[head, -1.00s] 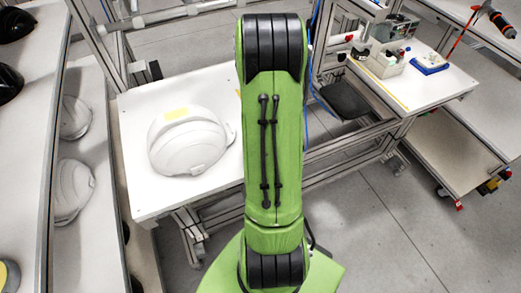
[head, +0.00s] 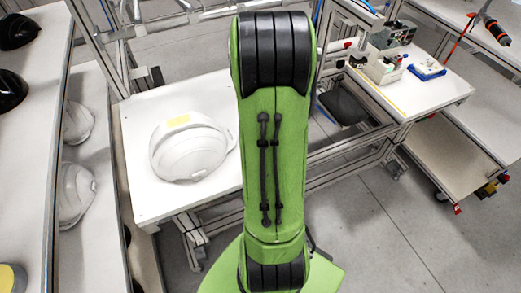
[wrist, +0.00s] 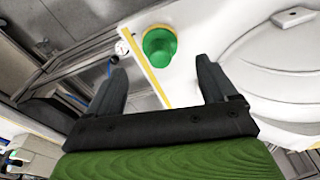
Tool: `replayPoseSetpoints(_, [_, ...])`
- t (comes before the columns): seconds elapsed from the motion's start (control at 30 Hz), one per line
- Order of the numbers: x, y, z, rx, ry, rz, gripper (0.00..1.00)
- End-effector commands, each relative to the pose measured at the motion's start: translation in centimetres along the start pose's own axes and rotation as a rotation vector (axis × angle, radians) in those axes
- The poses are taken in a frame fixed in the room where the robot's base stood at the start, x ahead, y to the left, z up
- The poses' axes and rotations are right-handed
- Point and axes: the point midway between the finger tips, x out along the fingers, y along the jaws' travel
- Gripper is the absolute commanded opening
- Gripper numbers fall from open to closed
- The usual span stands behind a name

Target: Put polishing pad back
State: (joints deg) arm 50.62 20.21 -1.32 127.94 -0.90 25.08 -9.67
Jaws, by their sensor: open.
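A green round, knob-like piece (wrist: 160,46), which may be the polishing pad, is on the white table beside a yellow edge strip in the wrist view. My gripper (wrist: 160,70) is open and empty. Its two fingers point toward the green piece, one to each side in the picture, and the piece looks beyond the fingertips. A white helmet shell (head: 190,152) sits on the white table (head: 150,205) left of my arm in the head view. It also shows at the right of the wrist view (wrist: 275,65). My arm hides the gripper and green piece in the head view.
A shelf (head: 30,130) with black and white helmets runs along the left. A workbench (head: 432,95) with a grey box, small parts and a blue tray stands at the right. Metal frame posts rise behind the white table. Open floor lies at lower right.

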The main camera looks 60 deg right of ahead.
Motion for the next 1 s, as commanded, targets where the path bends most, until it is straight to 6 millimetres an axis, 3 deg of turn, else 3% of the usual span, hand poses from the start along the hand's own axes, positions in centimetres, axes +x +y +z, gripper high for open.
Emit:
replayPoseSetpoints(0.03, [-1.7,0.0,-0.1,-0.001,0.005,0.001,0.85])
replayPoseSetpoints(0.2, [-4.5,-0.1,-0.1,-0.001,0.002,-0.001,0.85])
replayPoseSetpoints(0.47, [-5.2,-0.3,0.0,-0.008,0.003,-0.002,0.85])
replayPoseSetpoints(0.57, [-7.4,-2.9,0.3,-0.07,0.04,-0.009,0.85])
replayPoseSetpoints(0.6, [-9.0,-4.6,0.8,-0.116,0.066,-0.017,0.85])
replayPoseSetpoints(0.67, [-11.7,-7.7,2.2,-0.201,0.112,-0.033,0.85])
replayPoseSetpoints(0.8, [-17.4,-13.6,8.1,-0.412,0.225,-0.097,0.85])
replayPoseSetpoints(0.9, [-20.1,-15.6,13.0,-0.553,0.295,-0.157,0.85])
replayPoseSetpoints(1.0, [-21.3,-16.1,16.6,-0.648,0.34,-0.206,0.85])
